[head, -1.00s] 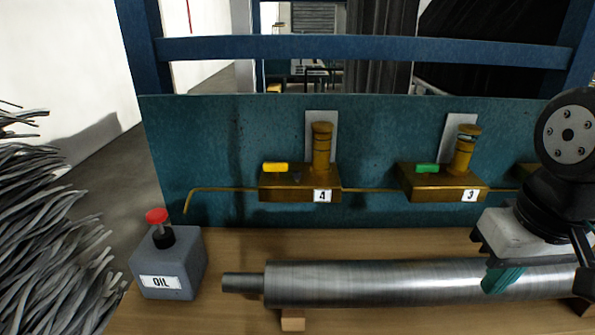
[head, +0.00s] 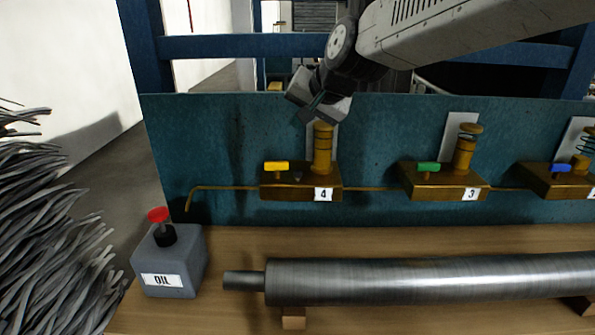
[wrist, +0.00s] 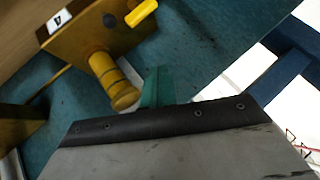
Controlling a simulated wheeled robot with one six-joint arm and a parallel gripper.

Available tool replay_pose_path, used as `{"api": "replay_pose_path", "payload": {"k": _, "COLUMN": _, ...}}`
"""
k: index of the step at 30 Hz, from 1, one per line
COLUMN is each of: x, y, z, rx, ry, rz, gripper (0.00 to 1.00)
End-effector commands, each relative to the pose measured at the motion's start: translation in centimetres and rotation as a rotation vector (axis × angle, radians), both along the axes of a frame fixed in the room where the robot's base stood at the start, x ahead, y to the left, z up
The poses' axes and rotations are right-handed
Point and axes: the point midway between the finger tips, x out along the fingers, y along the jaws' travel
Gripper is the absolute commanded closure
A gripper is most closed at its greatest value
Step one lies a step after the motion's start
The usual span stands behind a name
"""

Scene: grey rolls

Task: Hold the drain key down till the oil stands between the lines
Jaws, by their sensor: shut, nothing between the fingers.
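Brass block 4 (head: 300,192) is on the teal panel, with a yellow key (head: 276,166) and an upright brass cylinder (head: 322,150) on top. The wrist view also shows the yellow key (wrist: 141,13) and the cylinder (wrist: 112,82). My gripper (head: 313,112) is shut and empty, tilted just above the cylinder's top. In the wrist view its green fingertips (wrist: 157,88) lie beside the cylinder's head; I cannot tell whether they touch. A pale plate (head: 312,125) stands behind the cylinder, partly hidden by my gripper. I cannot make out any oil level or lines.
Block 3 (head: 445,190) with a green key and another block (head: 560,187) with a blue key stand to the right. A steel roller (head: 430,282) lies on the wooden bench. A grey OIL can (head: 170,262) with a red knob stands at left.

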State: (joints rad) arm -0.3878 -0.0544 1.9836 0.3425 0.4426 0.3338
Motion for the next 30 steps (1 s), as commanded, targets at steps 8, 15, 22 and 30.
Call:
{"api": "replay_pose_path", "payload": {"k": 8, "x": -0.1, "y": -0.1, "z": -0.1, "rx": -0.002, "ry": 0.001, "rz": -0.001, "gripper": 1.00}}
{"api": "replay_pose_path", "payload": {"k": 15, "x": -0.1, "y": -0.1, "z": -2.1, "rx": -0.002, "ry": 0.004, "rz": -0.001, "gripper": 1.00}}
{"api": "replay_pose_path", "payload": {"k": 22, "x": -0.1, "y": -0.1, "z": -5.5, "rx": -0.002, "ry": 0.005, "rz": 0.000, "gripper": 1.00}}
{"api": "replay_pose_path", "payload": {"k": 30, "x": -0.1, "y": -0.1, "z": -8.2, "rx": -0.002, "ry": 0.003, "rz": 0.001, "gripper": 1.00}}
